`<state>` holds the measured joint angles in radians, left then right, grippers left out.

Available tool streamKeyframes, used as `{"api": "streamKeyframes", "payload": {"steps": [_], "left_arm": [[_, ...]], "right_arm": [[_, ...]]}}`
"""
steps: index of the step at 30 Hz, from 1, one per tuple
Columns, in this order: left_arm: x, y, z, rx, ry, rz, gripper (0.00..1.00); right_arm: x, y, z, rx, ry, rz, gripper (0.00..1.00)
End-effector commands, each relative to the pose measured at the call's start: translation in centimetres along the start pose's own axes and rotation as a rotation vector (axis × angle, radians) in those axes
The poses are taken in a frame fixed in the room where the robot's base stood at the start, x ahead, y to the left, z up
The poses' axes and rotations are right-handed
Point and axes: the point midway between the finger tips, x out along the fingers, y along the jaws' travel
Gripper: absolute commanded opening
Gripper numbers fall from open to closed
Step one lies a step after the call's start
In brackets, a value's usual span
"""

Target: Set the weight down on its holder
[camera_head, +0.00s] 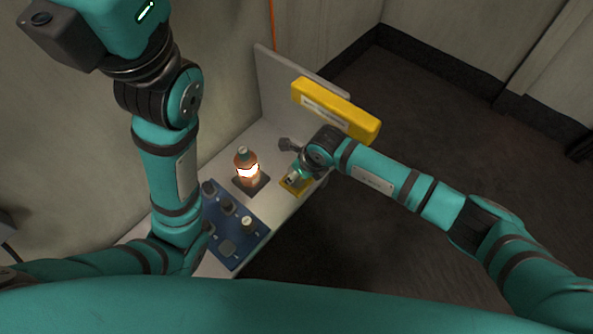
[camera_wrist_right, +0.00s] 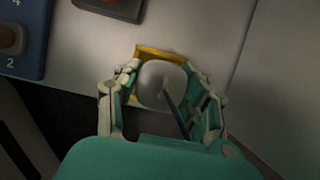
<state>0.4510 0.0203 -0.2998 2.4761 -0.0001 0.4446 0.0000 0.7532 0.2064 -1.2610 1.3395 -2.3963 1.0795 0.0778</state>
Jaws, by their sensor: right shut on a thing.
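The weight (camera_wrist_right: 158,82) is a pale grey rounded body in the right wrist view. My right gripper (camera_wrist_right: 160,92) is shut on it, with one finger on each side. A yellow piece, perhaps the holder (camera_wrist_right: 160,52), shows just beyond the weight. In the head view my right gripper (camera_head: 292,179) is low over a yellow piece (camera_head: 296,187) on the bench, and the weight is mostly hidden there. I cannot tell whether the weight touches the yellow piece. My left arm rises at the left of the head view; its fingers are out of the picture.
A blue board (camera_head: 236,249) with several numbered knobs lies nearer. A yellow labelled bar (camera_head: 337,109) is at the bench's back right. Dark floor (camera_head: 445,120) lies to the right.

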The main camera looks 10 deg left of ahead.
Motion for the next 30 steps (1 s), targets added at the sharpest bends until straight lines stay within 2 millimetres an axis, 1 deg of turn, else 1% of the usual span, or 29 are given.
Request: {"api": "streamKeyframes", "payload": {"steps": [1, 14, 15, 18, 21, 27, 30], "left_arm": [[0.06, -0.03, -0.05, -0.001, 0.002, -0.002, 0.4], [-0.13, -0.03, 0.01, -0.001, -0.003, -0.003, 0.4], [-0.17, -0.02, 0.04, -0.001, -0.004, -0.002, 0.4], [-0.25, 0.02, 0.1, 0.0, -0.008, 0.0, 0.4], [-0.31, 0.05, 0.13, 0.0, -0.01, 0.003, 0.4], [-0.39, 0.08, 0.19, 0.001, -0.012, 0.006, 0.4], [-0.34, 0.01, 0.27, 0.001, -0.012, 0.003, 0.4]], "right_arm": [[-0.13, -0.01, 0.23, -0.001, -0.005, 0.0, 0.0], [-0.01, -0.02, 0.19, -0.001, -0.005, 0.0, 0.0], [-0.01, -0.02, 0.19, -0.001, -0.005, 0.0, 0.43], [0.01, -0.02, 0.16, -0.001, -0.005, 0.0, 0.56], [0.05, -0.01, 0.09, 0.0, -0.003, 0.0, 0.68], [0.24, 0.01, -0.23, 0.001, 0.004, 0.0, 0.68], [-0.01, -0.02, -0.2, 0.0, 0.003, 0.0, 0.68]]}}
